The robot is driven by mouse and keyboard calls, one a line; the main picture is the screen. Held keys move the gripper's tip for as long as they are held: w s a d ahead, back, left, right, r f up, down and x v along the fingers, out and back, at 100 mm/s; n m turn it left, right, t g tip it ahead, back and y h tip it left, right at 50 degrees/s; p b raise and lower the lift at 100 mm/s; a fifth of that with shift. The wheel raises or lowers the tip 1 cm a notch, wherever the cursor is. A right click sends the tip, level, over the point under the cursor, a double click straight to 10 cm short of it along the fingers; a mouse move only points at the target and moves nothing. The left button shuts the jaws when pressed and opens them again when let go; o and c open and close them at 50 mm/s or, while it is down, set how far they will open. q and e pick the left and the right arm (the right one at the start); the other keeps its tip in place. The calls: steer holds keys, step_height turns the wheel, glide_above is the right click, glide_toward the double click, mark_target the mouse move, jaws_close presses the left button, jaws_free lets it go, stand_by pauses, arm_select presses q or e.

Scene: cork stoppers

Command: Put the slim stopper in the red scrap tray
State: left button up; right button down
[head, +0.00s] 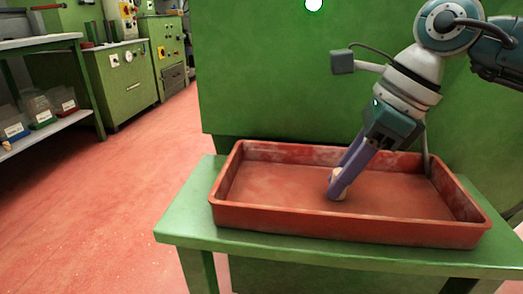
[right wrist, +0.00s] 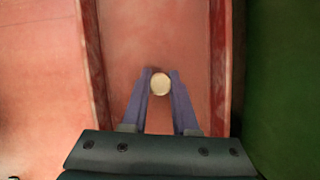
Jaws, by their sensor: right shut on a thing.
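The slim stopper is a small pale cork piece (head: 339,190) between the fingertips of my right gripper (head: 335,186). In the right wrist view it shows as a round cream end (right wrist: 160,84), with a purple finger on each side. My right gripper (right wrist: 160,82) is shut on it, inside the outline of the red scrap tray (head: 345,231). The stopper is low over the tray floor; I cannot tell if it touches it. The tray's wall also shows in the right wrist view (right wrist: 219,60). My left gripper is out of view.
The tray stands on a green table (head: 185,222) against a large green cabinet (head: 270,70). The rest of the tray floor looks empty. At the left, a shelf (head: 50,130) holds several small bins, and green machines (head: 122,85) stand behind it. The red floor between is clear.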

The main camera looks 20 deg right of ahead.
steer(key=c, duration=0.7)
jaws_free()
steer(key=shift+f, duration=0.1)
steer(key=shift+d+r+p, duration=0.1)
steer(key=shift+r+p, duration=0.3)
steer(key=shift+r, duration=0.1)
steer(key=p+v, duration=0.4)
steer(key=v, duration=0.7)
steer(key=shift+s+r, duration=0.1)
steer(key=shift+r, duration=0.05)
